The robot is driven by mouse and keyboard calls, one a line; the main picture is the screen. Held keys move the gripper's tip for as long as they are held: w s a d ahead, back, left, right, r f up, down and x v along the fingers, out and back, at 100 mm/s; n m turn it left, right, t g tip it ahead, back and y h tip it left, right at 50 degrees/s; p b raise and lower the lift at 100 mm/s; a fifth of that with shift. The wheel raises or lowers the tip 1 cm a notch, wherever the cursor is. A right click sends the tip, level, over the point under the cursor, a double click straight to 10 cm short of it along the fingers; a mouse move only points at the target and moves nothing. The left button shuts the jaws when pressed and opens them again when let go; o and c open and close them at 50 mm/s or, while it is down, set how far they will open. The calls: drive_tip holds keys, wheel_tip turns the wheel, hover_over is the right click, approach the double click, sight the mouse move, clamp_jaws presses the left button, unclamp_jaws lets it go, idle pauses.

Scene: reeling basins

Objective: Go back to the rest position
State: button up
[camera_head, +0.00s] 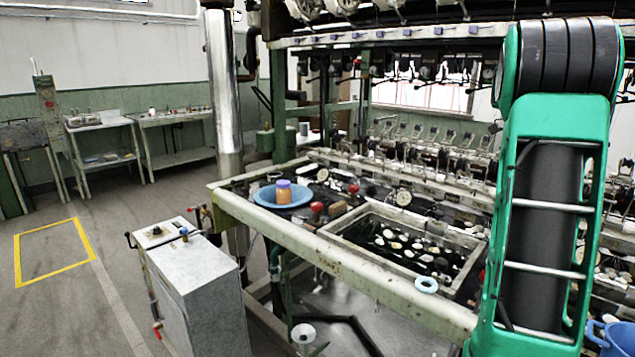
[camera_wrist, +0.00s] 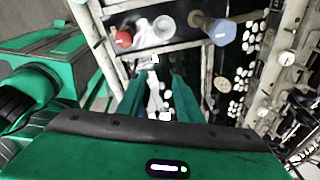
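My gripper (camera_wrist: 158,85) shows in the wrist view with its two dark green fingers apart. I see nothing held between them; pale, blurred shapes show beyond the gap. In the head view my green and black arm stands folded upright at the right, and the gripper itself is not visible there. The reeling basin (camera_head: 335,233) lies left of my arm, with several pale cocoons in dark water.
A blue dish (camera_head: 262,196) with an orange jar (camera_head: 283,190) sits on the bench's left end. A grey cabinet (camera_head: 200,290) stands at front left. A blue bucket (camera_head: 612,338) is at lower right. Floor at left is clear.

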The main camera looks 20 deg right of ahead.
drive_tip(key=s+a+f+n, duration=0.4)
drive_tip(key=a+n, duration=0.5)
drive_tip(key=a, duration=0.2)
drive_tip(key=s+a+f+n+t, duration=0.1)
drive_tip(key=s+a+f+n, duration=0.3)
drive_tip(key=a+n, duration=0.5)
drive_tip(key=s+a+f+n+t+y, duration=0.1)
drive_tip(key=s+a+f+n, duration=0.3)
drive_tip(key=a+n, duration=0.6)
drive_tip(key=a+f, duration=0.1)
drive_tip(key=a, duration=0.2)
drive_tip(key=shift+a, duration=0.3)
